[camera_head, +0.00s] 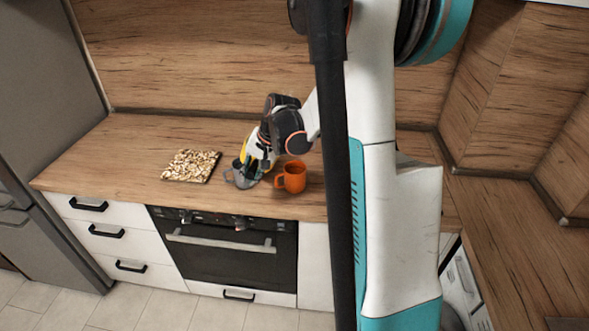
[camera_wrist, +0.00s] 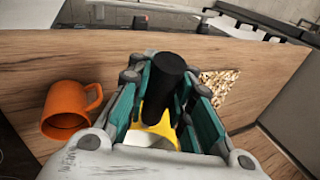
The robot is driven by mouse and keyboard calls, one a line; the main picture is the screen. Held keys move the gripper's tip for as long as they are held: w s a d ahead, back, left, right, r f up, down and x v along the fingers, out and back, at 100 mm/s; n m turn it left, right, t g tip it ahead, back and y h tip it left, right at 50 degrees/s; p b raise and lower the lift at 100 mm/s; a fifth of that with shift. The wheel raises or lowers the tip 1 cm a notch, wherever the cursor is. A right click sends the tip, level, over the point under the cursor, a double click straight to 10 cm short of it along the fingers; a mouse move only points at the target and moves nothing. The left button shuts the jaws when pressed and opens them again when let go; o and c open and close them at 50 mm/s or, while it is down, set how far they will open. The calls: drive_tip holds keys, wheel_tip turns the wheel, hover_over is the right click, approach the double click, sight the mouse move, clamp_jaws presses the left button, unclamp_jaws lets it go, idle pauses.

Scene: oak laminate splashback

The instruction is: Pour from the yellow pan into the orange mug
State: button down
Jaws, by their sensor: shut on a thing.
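The orange mug (camera_head: 291,177) stands on the wooden counter, just right of my gripper (camera_head: 260,160) in the head view. In the wrist view the mug (camera_wrist: 68,110) is at the left, with its handle toward my gripper. My gripper (camera_wrist: 165,95) is shut on the black handle of the yellow pan (camera_wrist: 157,127). Only part of the pan's yellow wall and a pale area by it show between the fingers. In the head view a yellow strip of the pan (camera_head: 244,151) shows beside my gripper; the rest is hidden, so its tilt is hard to judge.
A grey item (camera_head: 241,179), partly covered by my gripper, is left of the mug. A patterned board or trivet (camera_head: 191,165) lies further left on the counter (camera_head: 125,150). An oven (camera_head: 225,250) sits below the front edge. The splashback (camera_head: 200,65) rises behind.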

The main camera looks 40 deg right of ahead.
drive_tip(key=shift+s+d, duration=0.2)
drive_tip(key=shift+s, duration=0.15)
drive_tip(key=shift+w+f, duration=0.1)
drive_tip(key=shift+s+d+t, duration=0.2)
drive_tip(key=shift+s+t, duration=0.05)
drive_tip(key=shift+t, duration=0.05)
drive_tip(key=shift+a+y+b, duration=0.1)
drive_tip(key=shift+y+b, duration=0.2)
drive_tip(key=shift+f, duration=0.1)
drive_tip(key=shift+s+d, duration=0.2)
drive_tip(key=shift+s+d+r+t+y, duration=0.2)
drive_tip(key=shift+t+y, duration=0.1)
drive_tip(key=shift+t, duration=0.2)
